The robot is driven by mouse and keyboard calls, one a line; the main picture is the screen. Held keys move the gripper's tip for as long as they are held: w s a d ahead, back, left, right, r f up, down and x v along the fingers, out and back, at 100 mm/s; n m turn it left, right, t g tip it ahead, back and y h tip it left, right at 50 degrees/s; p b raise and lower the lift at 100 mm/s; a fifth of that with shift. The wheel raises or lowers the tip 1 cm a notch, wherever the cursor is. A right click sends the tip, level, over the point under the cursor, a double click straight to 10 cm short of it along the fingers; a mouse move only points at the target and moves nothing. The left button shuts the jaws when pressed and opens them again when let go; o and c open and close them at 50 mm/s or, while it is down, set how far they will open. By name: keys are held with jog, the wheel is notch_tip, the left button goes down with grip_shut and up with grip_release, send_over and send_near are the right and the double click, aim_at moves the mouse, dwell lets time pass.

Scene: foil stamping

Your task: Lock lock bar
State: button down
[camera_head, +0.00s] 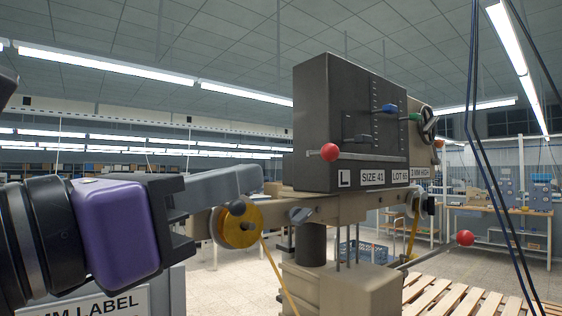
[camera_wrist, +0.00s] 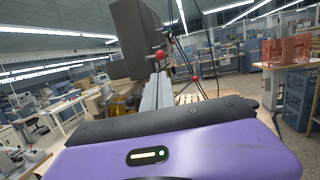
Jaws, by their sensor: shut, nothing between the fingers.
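A dark stamping machine head (camera_head: 350,125) fills the middle of the head view, labelled L, SIZE 41 and LOT 65. A short bar with a red ball knob (camera_head: 329,152) sticks out from its lower left front. A second red ball (camera_head: 465,238) is on a long rod at the lower right. I cannot tell for sure which is the lock bar. My gripper (camera_head: 252,181) is shut and empty, pointing right, left of the machine head and apart from the red knob. In the wrist view its closed fingers (camera_wrist: 158,88) point towards the machine head (camera_wrist: 134,40).
A yellow foil roll (camera_head: 238,226) with a hanging strip sits just below my fingers. Blue and green handles (camera_head: 390,108) and a handwheel (camera_head: 427,122) are on the head's right side. Dark cables (camera_head: 490,170) hang at the right. A wooden pallet (camera_head: 450,297) lies below.

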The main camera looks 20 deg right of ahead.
aim_at(326, 156)
jog(key=p+x, duration=0.6)
jog(key=x, duration=0.7)
jog(key=shift+r, duration=0.15)
jog(key=shift+w+d, duration=0.2)
jog(key=shift+d, duration=0.2)
